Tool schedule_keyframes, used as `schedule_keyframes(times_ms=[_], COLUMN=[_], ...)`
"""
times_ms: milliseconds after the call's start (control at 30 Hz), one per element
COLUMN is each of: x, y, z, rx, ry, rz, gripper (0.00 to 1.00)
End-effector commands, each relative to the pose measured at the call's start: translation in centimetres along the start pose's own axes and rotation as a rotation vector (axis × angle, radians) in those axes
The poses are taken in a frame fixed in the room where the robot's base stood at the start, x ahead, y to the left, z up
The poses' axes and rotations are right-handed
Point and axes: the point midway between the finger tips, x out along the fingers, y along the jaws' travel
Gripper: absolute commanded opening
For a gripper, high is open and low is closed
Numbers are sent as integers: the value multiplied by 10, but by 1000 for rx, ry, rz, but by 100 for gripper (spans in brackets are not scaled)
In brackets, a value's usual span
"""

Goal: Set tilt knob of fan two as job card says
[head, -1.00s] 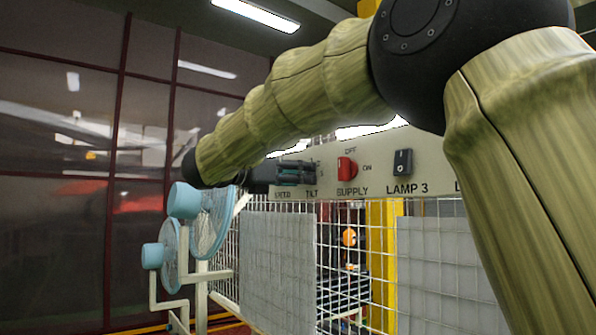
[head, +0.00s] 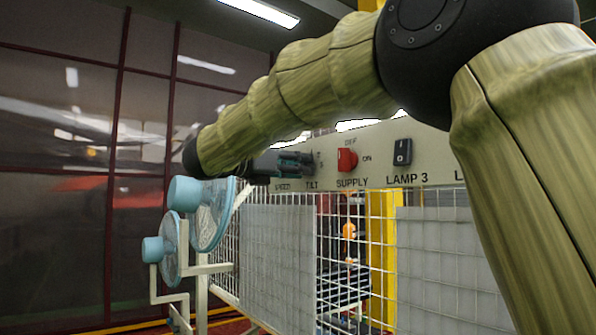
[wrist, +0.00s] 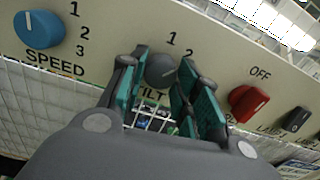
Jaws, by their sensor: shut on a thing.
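The grey tilt knob (wrist: 161,71) sits on the cream panel above the label TILT, with marks 1 and 2 visible above it in the wrist view. My gripper (wrist: 163,78) has its green-padded fingers on either side of the knob and is shut on it. A pale pointer line on the knob slants up to the right, toward the 2. In the head view my gripper (head: 308,162) is at the panel and hides the tilt knob. Two pale blue fans, a nearer one (head: 211,215) and a farther one (head: 170,248), stand at left. No job card is readable.
A blue speed knob (wrist: 39,31) is left of the tilt knob. A red supply switch (head: 347,160) and a black lamp 3 switch (head: 402,152) are to the right on the panel (head: 440,160). White wire mesh (head: 420,250) is below.

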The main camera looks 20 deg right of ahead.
Motion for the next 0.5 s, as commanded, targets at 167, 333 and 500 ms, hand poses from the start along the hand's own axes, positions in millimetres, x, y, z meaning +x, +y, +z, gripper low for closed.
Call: schedule_keyframes(times_ms=[167, 333, 500], x=[0, 0, 1], y=[0, 0, 0], z=[-6, -5, -4], rx=[-122, -268, -414], ry=[1, 2, 2], rz=[-1, 0, -1], gripper=[8, 8, 8])
